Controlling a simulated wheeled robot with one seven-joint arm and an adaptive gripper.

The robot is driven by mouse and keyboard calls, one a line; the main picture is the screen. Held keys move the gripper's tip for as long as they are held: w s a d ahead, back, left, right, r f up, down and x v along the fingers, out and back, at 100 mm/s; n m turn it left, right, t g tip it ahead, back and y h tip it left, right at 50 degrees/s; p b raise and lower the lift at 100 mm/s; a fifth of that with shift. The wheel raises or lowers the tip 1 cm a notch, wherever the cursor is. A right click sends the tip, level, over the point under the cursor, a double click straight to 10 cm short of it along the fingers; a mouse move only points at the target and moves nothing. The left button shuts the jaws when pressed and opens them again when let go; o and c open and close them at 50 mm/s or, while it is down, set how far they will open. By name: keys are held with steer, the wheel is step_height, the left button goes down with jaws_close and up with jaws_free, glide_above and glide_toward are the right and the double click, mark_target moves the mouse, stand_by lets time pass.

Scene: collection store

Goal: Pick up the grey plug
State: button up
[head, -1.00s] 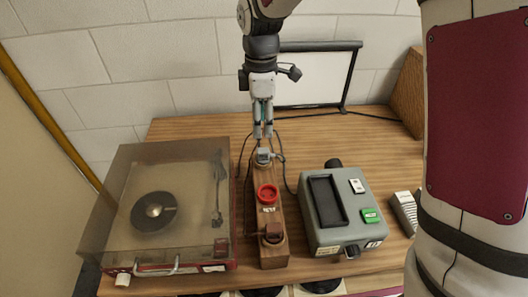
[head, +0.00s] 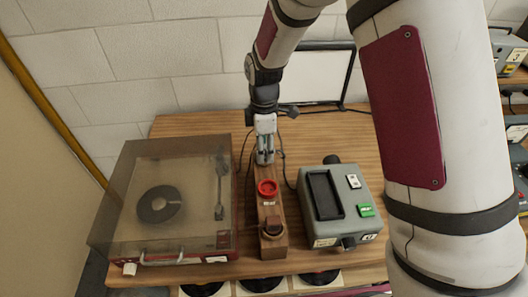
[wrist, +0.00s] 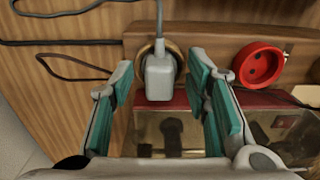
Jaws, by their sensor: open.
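The grey plug (wrist: 159,77) sits in a round brass-rimmed socket at the end of a wooden strip (wrist: 205,42), its cord running up and away in the wrist view. My gripper (wrist: 165,92) is open, its two teal-padded fingers on either side of the plug with gaps visible on both sides. In the head view my gripper (head: 264,158) is over the far end of the strip (head: 271,243) and hides the plug. A red round socket (wrist: 258,65) is beside it on the strip, and shows red in the head view (head: 267,188).
A record player (head: 165,205) with a tinted lid stands close on the left. A grey device (head: 332,210) with a dark panel and green label stands on the right. Dark cords (wrist: 75,42) lie on the wooden table. A screen (head: 305,85) stands behind.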

jaws_close()
steer(key=shift+r, duration=0.1)
